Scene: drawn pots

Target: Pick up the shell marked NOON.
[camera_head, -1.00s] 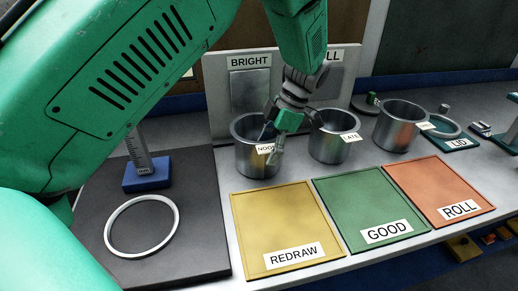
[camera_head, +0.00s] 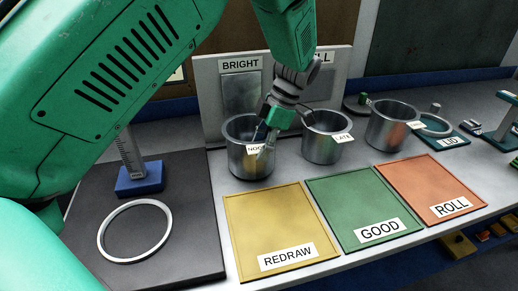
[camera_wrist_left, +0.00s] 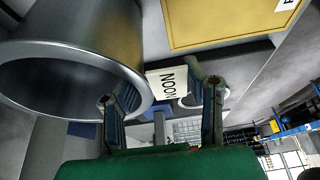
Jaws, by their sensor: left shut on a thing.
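The shell marked NOON (camera_head: 240,165) is an open metal pot with a white tag, standing on the bench in front of the BRIGHT panel. My left gripper (camera_head: 263,146) reaches down at its right side and is shut on its rim by the tag. In the left wrist view the shell (camera_wrist_left: 125,40) is large at the upper left. The NOON tag (camera_wrist_left: 167,84) shows between the two fingers of the gripper (camera_wrist_left: 160,92). The exact contact on the wall is partly hidden. My right gripper is not in view.
The LATE pot (camera_head: 318,150) stands close to the right, with a third pot (camera_head: 385,133) beyond it. Yellow REDRAW (camera_head: 265,220), green GOOD (camera_head: 355,205) and orange ROLL (camera_head: 425,185) trays lie empty in front. A white ring (camera_head: 103,240) lies on the dark mat at left.

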